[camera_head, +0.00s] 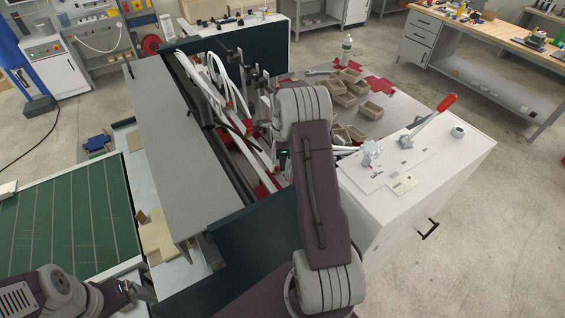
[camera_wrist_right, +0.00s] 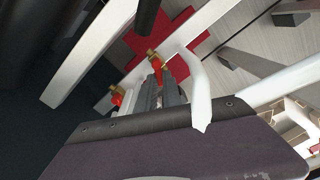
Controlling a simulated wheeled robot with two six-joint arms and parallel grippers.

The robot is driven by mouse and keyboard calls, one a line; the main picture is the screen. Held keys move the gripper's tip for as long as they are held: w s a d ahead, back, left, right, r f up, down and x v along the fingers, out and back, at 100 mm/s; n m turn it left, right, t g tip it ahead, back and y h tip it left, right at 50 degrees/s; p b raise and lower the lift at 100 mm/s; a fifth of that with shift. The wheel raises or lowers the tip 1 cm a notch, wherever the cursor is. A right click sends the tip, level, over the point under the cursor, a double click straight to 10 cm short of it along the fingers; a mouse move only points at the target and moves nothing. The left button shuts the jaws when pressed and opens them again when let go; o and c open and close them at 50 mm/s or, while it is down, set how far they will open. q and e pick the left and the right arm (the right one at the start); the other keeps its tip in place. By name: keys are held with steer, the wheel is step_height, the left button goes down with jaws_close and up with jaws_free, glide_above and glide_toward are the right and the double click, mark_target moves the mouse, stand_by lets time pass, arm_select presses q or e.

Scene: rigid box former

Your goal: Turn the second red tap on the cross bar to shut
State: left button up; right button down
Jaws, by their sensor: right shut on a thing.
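In the right wrist view, a brass tap with a red handle (camera_wrist_right: 166,74) sits between the fingertips of my right gripper (camera_wrist_right: 158,84), which is shut on it. A second brass and red tap (camera_wrist_right: 117,96) is just left of the fingers, apart from them. White hoses and bars run around both. In the head view my right arm reaches into the machine and covers much of the cross bar area, so the held tap cannot be made out there. My left gripper (camera_head: 137,292) is at the lower left, away from the taps; its jaws are too unclear to judge.
A grey panel (camera_head: 165,150) and dark machine walls flank the work area on the left. A white cabinet (camera_head: 440,190) with a red-handled lever (camera_head: 430,118) stands right. Small brown boxes (camera_head: 345,90) lie on the grey surface behind. White hoses (camera_head: 222,78) loop close by.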

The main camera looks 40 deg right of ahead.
steer(key=m, duration=0.4)
steer(key=s+a+m, duration=0.1)
steer(key=m, duration=0.1)
steer(key=shift+f+m+b, duration=0.15)
steer(key=shift+m+b, duration=0.15)
steer(key=shift+b, duration=0.1)
steer(key=m, duration=0.3)
steer(key=a+m, duration=0.1)
steer(key=m, duration=0.1)
steer(key=shift+a+m, duration=0.15)
steer(key=shift+m, duration=0.25)
steer(key=shift+s, duration=0.1)
steer(key=c, duration=1.5)
jaws_free()
steer(key=shift+w+r, duration=0.2)
steer(key=shift+r, duration=0.1)
step_height(320, 180, up, 9)
steer(key=b, duration=0.2)
steer(key=shift+f, duration=0.2)
